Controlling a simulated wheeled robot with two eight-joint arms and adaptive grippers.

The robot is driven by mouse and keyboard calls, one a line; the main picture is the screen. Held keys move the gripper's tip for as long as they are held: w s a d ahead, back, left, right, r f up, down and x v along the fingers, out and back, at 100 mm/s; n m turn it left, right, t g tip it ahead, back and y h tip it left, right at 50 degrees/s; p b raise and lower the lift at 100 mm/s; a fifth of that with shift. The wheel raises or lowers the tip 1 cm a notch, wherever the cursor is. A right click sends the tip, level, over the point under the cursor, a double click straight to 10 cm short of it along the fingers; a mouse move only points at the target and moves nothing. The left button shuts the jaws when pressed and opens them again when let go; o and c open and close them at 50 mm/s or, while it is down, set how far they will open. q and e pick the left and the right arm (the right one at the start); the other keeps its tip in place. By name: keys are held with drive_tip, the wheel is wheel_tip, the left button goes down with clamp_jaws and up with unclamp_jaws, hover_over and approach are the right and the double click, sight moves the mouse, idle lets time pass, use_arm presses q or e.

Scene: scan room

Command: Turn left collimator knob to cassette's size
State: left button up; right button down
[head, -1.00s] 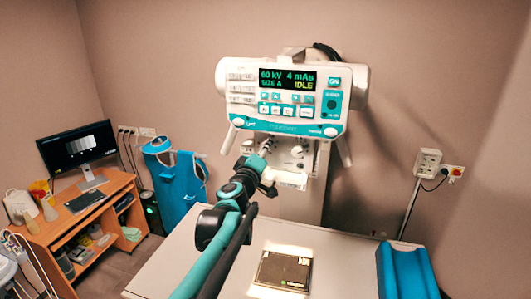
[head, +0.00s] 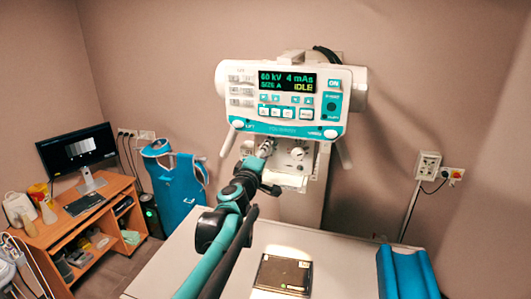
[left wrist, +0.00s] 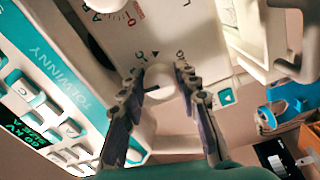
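The collimator's left knob is a pale round knob (left wrist: 160,77) between the fingers in the left wrist view. In the head view my left gripper (head: 266,148) reaches the collimator front (head: 289,180) and hides the left knob. The right knob (head: 297,154) is uncovered beside it. The dark cassette (head: 283,275) lies flat on the table within a bright light patch. The console display (head: 287,80) reads SIZE A and IDLE. My right gripper is not in view.
The pale table (head: 190,260) fills the foreground, with a blue trough-shaped support (head: 403,273) at its right. A desk with a monitor (head: 77,149) and a blue apron (head: 175,185) stand left.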

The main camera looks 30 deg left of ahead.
use_arm(q)
drive_tip(key=o, duration=0.3)
drive_tip(key=shift+s, duration=0.1)
drive_tip(key=v, duration=1.1)
drive_tip(key=shift+s, duration=0.4)
